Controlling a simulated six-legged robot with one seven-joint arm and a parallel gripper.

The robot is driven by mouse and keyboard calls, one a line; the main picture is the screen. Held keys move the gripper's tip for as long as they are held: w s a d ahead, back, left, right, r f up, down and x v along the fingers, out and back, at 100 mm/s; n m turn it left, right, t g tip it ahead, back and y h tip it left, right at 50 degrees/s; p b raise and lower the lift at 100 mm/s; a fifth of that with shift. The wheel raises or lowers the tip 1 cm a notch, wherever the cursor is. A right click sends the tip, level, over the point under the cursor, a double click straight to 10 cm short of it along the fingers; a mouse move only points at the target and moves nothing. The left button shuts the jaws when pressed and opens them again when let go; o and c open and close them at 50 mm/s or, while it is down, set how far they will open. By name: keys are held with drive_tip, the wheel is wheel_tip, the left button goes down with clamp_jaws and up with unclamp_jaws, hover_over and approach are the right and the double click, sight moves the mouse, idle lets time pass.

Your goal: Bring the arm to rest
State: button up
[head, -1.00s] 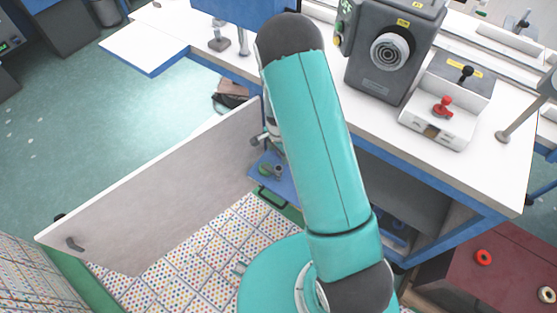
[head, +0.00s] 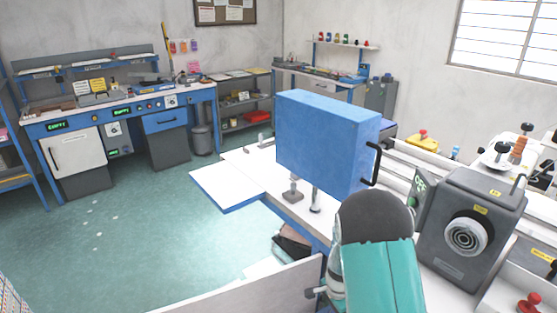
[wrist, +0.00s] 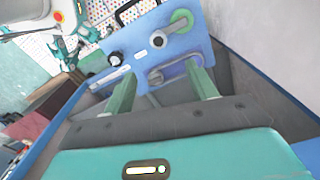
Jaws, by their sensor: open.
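My gripper (wrist: 161,72) shows in the wrist view with its two green fingers apart and nothing seen between them. Beyond the fingertips is a blue tray (wrist: 201,50) with a black handle (wrist: 130,12) at its far edge. On the tray are a green round piece (wrist: 182,20), a dark round knob (wrist: 158,40) and metal parts. Whether the fingers touch the tray is unclear. In the head view my teal arm (head: 380,275) rises at the bottom, right of centre. My gripper is hidden there.
An open pale door (head: 255,296) stands left of my arm. A white-topped bench carries a blue box (head: 325,142) and a grey machine (head: 470,220). A blue workbench (head: 125,112) stands against the back wall. Green floor (head: 120,245) is clear at the left.

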drive_tip(key=s+a+r+n+t, duration=0.1)
drive_tip(key=s+a+r+n, duration=0.15)
drive_tip(key=r, duration=1.05)
drive_tip(key=s+a+r+n+t, duration=0.1)
drive_tip(key=s+r+n, duration=0.25)
drive_tip(key=r, duration=0.85)
drive_tip(key=s+r+n+t, duration=0.3)
drive_tip(key=s+r+n, duration=0.4)
drive_tip(key=s+r, duration=0.6)
drive_tip(key=s, duration=0.4)
drive_tip(key=shift+a+r+n, duration=0.35)
drive_tip(key=shift+a+n, duration=0.05)
